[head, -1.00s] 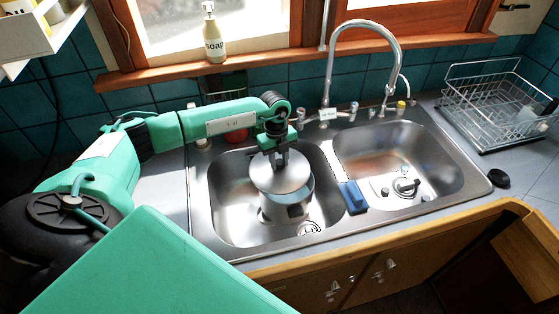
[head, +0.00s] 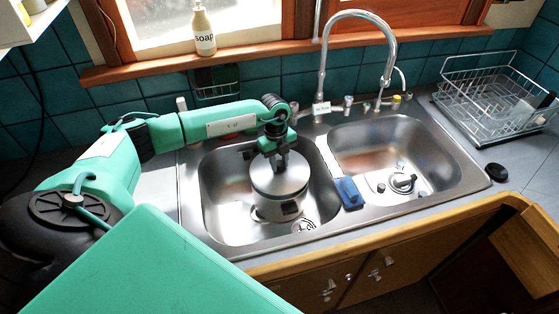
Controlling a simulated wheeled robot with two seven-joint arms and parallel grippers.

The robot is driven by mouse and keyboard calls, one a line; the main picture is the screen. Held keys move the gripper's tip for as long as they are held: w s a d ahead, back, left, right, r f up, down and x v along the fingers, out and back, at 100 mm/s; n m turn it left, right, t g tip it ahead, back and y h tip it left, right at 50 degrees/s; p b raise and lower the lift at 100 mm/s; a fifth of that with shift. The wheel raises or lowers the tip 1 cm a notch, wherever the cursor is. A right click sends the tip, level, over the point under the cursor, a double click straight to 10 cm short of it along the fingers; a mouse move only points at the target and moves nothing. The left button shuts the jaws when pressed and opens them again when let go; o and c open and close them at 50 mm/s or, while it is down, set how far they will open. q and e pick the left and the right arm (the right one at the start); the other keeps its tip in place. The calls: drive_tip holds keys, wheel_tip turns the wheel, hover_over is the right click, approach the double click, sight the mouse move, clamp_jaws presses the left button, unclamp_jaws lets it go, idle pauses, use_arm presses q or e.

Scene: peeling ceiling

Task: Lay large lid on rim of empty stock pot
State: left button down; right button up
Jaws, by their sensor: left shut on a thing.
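The large round metal lid (head: 279,181) is in the left basin of the sink, level or nearly so. My left gripper (head: 281,162) comes down from above and is shut on the lid at its middle, where the gripper hides the knob. The steel stock pot (head: 278,210) stands upright in the basin directly under the lid. The lid covers its opening, so the inside is hidden. The lid looks centred over the pot and very close to its rim; I cannot tell whether they touch. My right gripper is out of view.
The left sink basin (head: 222,205) surrounds the pot. A blue sponge (head: 348,192) lies on the divider. The right basin (head: 420,155) holds small dark and metal items. The tall faucet (head: 325,70) rises behind, and a wire dish rack (head: 490,100) stands at right.

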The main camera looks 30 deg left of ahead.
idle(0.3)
use_arm(q)
drive_tip(key=shift+f+b, duration=0.65)
drive_tip(key=shift+f, duration=0.3)
drive_tip(key=shift+f, duration=0.35)
drive_tip(key=c, duration=1)
unclamp_jaws()
drive_tip(key=shift+c, duration=0.2)
